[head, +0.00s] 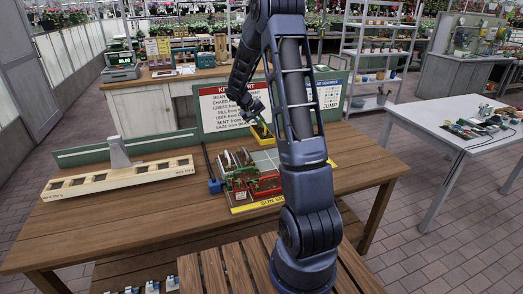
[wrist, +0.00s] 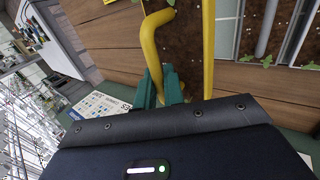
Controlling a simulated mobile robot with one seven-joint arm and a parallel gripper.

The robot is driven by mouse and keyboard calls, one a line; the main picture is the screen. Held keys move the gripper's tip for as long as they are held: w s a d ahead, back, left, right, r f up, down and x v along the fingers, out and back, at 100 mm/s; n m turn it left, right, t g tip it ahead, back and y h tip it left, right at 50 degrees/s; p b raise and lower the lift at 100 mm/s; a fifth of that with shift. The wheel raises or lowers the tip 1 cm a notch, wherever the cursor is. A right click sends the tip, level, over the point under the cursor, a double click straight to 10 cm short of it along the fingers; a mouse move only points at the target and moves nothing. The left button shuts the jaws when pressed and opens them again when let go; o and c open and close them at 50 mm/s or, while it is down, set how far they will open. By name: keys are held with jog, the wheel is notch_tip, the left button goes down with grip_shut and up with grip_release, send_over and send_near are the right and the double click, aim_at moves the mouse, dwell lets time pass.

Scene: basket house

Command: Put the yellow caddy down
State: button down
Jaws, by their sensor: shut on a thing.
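In the wrist view, the green fingers of my gripper (wrist: 164,88) are shut on the yellow handle of the caddy (wrist: 152,42). Dark soil and a small leaf show inside or below the handle. I cannot tell whether the caddy's base touches the surface beneath.
Red trays of plants (head: 266,184) and a yellow front strip (head: 258,204) are on the near part of the tray. A blue-footed post (head: 214,186) stands at its left. A long wooden slotted rack (head: 118,178) lies further left. A sign board (head: 222,108) stands behind.

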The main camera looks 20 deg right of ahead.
notch_tip(320, 180, down, 14)
dwell(0.6)
jog(key=c, duration=1.5)
grip_release()
jog(key=shift+f, duration=0.15)
